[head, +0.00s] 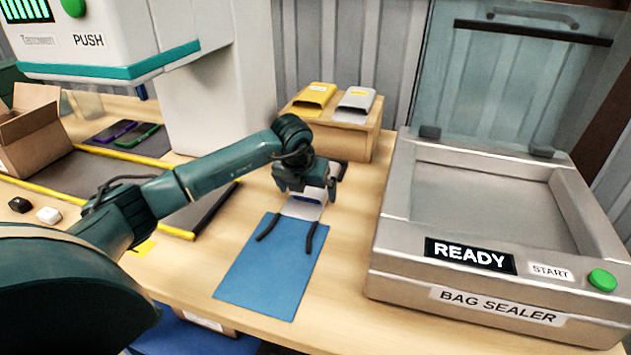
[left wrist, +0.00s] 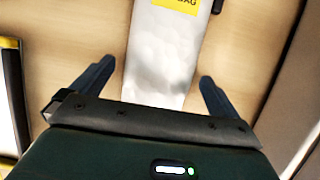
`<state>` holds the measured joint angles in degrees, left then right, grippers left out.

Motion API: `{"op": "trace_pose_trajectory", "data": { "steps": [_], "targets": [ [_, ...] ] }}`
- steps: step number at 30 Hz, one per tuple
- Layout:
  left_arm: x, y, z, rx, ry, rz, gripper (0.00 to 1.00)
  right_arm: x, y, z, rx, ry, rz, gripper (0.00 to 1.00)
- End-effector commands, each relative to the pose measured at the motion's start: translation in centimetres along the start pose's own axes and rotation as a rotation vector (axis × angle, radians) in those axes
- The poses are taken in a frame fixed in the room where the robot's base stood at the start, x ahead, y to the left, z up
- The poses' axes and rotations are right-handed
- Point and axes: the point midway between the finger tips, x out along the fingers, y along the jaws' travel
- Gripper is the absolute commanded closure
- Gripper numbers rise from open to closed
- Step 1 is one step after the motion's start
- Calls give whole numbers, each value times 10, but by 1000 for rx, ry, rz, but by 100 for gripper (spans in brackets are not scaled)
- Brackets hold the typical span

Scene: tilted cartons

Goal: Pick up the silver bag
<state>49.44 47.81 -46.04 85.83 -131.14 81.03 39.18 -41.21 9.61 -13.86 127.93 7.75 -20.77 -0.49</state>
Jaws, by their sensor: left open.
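A silver bag (left wrist: 158,60) with a yellow label lies on the wooden table in the left wrist view, running up out of frame. In the head view, a silver-white piece (head: 301,209) shows under my left gripper at the top of the blue mat, largely covered by the gripper. My left gripper (head: 306,193) is open above it. In the left wrist view the two dark fingers (left wrist: 157,72) stand on either side of the bag, with gaps between. Another silver bag (head: 356,101) lies on the wooden box at the back. My right gripper is not in view.
A yellow bag (head: 315,95) lies on the wooden box (head: 340,136). The bag sealer (head: 480,235) stands at right with its clear lid raised. A blue mat (head: 268,272) with two dark strips lies in front of the gripper. An open carton (head: 30,140) stands at left.

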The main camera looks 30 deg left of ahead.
Motion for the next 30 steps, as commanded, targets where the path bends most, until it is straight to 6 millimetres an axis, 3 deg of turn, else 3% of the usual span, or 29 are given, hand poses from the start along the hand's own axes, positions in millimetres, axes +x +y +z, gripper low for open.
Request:
{"op": "trace_pose_trajectory", "data": {
  "steps": [9, 24, 30],
  "targets": [
    [6, 0, 0, 0, 0, 0, 0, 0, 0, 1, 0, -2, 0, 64],
    [5, 0, 1, -1, -3, -1, 40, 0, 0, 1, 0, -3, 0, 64],
    [5, 0, 1, -1, -3, -1, 40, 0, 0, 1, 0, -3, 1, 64]
  ]
}}
